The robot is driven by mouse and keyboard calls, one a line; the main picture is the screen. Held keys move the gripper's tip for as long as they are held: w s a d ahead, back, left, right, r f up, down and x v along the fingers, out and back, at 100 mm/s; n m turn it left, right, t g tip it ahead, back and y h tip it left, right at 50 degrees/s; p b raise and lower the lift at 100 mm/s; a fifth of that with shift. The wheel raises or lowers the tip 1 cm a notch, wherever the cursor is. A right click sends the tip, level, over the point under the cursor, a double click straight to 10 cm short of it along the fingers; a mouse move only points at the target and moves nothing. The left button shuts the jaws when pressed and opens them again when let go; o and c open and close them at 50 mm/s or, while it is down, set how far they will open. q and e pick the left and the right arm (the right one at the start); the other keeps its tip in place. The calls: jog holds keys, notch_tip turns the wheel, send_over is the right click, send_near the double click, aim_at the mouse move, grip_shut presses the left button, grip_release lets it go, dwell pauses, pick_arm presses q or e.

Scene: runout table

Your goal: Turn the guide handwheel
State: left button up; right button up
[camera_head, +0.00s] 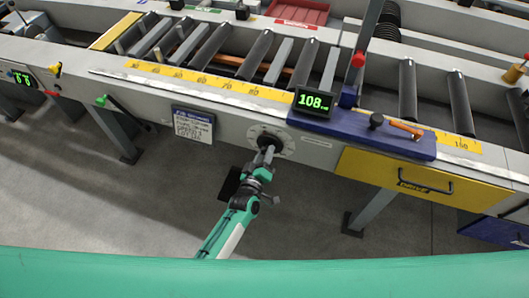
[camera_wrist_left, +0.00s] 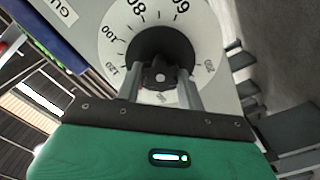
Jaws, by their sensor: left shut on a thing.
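The guide handwheel (camera_head: 270,141) is a dark round knob on a pale numbered dial (camera_head: 254,134), on the front side of the runout table. My left gripper (camera_head: 269,150) reaches up to it from below. The fingers partly hide the lower dial. A display (camera_head: 314,102) above reads 108 in green. My right gripper is not in view.
A yellow drawer (camera_head: 395,183) with a dark handle is to the right of the dial. A printed notice (camera_head: 192,125) hangs to the left. A blue carriage (camera_head: 355,125) with an orange lever (camera_head: 404,129) is above. The grey floor below is mostly clear between table legs.

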pick_arm(q)
jog(key=m+p, duration=0.1)
jog(key=m, duration=0.7)
jog(key=shift+s+d+p, duration=0.1)
jog(key=shift+p, duration=0.2)
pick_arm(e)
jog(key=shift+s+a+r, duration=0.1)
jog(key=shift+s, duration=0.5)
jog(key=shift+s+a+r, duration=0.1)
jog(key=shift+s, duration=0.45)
pick_arm(q)
jog(key=shift+m, duration=0.3)
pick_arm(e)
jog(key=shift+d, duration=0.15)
